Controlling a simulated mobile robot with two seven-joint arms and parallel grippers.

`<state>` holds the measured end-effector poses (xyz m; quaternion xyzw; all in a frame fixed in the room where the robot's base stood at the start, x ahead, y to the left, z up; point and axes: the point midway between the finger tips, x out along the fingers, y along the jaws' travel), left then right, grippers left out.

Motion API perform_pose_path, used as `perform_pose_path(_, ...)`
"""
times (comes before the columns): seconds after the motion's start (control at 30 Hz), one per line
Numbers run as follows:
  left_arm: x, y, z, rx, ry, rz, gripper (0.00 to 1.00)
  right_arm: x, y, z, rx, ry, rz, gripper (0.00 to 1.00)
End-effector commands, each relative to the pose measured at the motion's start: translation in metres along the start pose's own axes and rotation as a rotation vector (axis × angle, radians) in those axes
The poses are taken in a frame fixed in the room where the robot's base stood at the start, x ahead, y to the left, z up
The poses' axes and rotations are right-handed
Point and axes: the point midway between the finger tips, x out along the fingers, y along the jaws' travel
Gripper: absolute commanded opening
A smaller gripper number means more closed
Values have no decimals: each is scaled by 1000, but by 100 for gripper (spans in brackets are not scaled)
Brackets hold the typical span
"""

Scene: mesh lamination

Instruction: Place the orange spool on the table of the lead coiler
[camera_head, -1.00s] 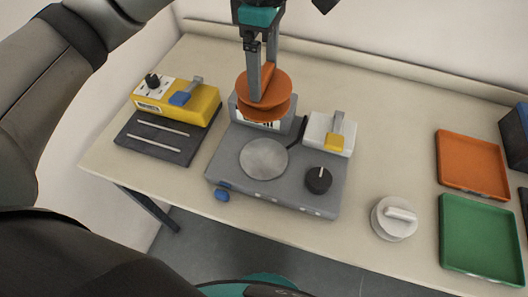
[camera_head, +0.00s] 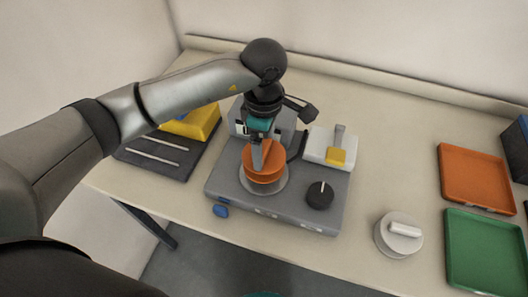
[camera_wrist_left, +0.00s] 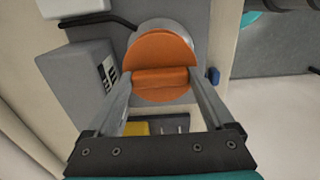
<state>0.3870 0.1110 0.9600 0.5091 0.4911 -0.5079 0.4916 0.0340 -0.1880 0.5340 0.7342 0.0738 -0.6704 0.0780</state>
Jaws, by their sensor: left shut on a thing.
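The orange spool (camera_head: 266,172) is upright in the left gripper (camera_head: 257,156), whose jaws are shut on it. It is over the round grey table (camera_head: 273,190) of the lead coiler (camera_head: 228,181), hiding most of that table. Whether the spool touches it I cannot tell. In the left wrist view the spool (camera_wrist_left: 158,52) is between the two fingers of the gripper (camera_wrist_left: 160,80), and part of the round table (camera_wrist_left: 166,25) shows beyond it. The right gripper is not in view.
A yellow device (camera_head: 200,122) stands left. A lidded white disc (camera_head: 398,235), an orange tray (camera_head: 477,177) and a green tray (camera_head: 487,252) lie right.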

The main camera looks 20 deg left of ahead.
Motion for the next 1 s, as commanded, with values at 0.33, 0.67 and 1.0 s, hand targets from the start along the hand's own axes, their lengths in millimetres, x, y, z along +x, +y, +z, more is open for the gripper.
perform_pose_path(0.33,28,0,0,1,0,0,26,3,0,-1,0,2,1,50)
perform_pose_path(0.67,31,0,0,1,0,-2,99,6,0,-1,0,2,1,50)
perform_pose_path(1.0,27,0,0,0,0,-2,100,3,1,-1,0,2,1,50)
